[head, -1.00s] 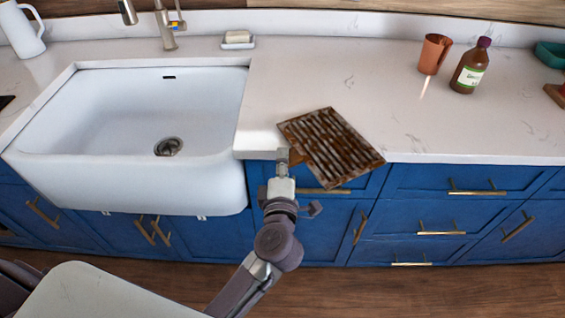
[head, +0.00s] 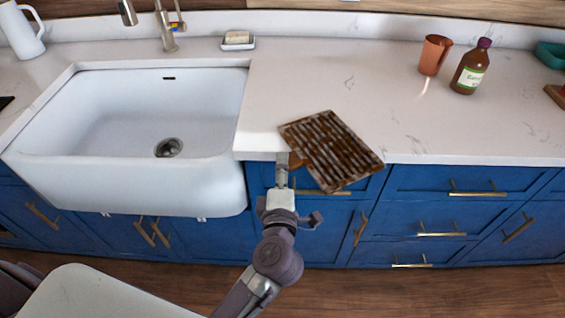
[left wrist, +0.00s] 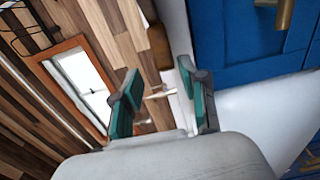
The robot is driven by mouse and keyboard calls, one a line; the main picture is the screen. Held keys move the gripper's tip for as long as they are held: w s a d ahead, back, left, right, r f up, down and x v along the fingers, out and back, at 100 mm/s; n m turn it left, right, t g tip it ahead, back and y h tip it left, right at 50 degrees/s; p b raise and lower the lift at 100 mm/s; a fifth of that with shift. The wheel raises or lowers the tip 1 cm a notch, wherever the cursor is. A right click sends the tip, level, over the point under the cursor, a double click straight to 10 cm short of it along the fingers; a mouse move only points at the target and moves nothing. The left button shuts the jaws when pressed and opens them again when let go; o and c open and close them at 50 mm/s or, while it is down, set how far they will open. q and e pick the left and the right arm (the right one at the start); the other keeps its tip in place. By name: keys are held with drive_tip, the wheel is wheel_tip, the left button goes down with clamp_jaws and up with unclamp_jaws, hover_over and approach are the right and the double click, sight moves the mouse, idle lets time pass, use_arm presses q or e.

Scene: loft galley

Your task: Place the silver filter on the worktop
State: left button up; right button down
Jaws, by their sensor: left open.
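The filter (head: 331,148) is a slatted square panel, silver with heavy brown stains. It lies at the worktop's front edge, right of the sink, with its near corner jutting out past the edge over the blue drawers. The worktop (head: 330,75) is white and veined. My left gripper (head: 282,163) is at the filter's left side, by a brown part at its lower left; I cannot tell whether they touch. In the left wrist view its two teal-padded fingers (left wrist: 163,95) are apart with nothing held between them. My right gripper is not in view.
The white sink (head: 130,185) is left of my gripper, with a tap (head: 165,28) behind. A soap dish (head: 238,41) stands at the back. A copper cup (head: 434,55) and brown bottle (head: 470,68) stand at the right. The worktop behind the filter is clear.

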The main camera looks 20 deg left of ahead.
use_arm(q)
drive_tip(key=b+v, duration=0.1)
drive_tip(key=v, duration=0.9)
drive_tip(key=shift+w, duration=0.1)
